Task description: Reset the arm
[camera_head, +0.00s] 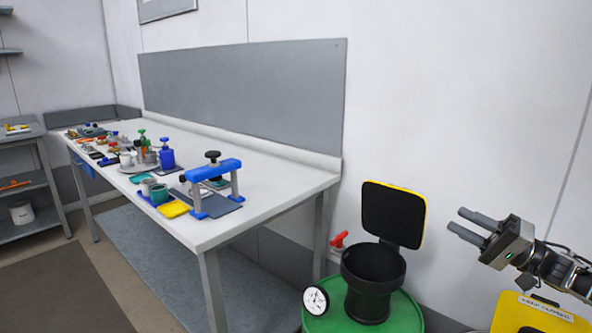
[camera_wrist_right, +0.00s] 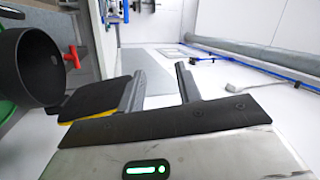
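My right gripper (camera_head: 470,228) is at the right of the head view, with its arm coming in from the right edge. Its two fingers are apart with nothing between them. It is in the air, right of the raised yellow-edged black lid (camera_head: 393,213) and apart from it in the head view. In the right wrist view the gripper (camera_wrist_right: 158,83) also shows spread, empty fingers, and the lid (camera_wrist_right: 92,103) appears behind the left finger. My left gripper is not in view.
A green drum (camera_head: 400,312) with a black funnel (camera_head: 372,270), a gauge (camera_head: 315,300) and a red valve (camera_head: 339,239) stands below the lid. A yellow labelled unit (camera_head: 540,316) is below my right arm. A cluttered white workbench (camera_head: 275,190) is to the left.

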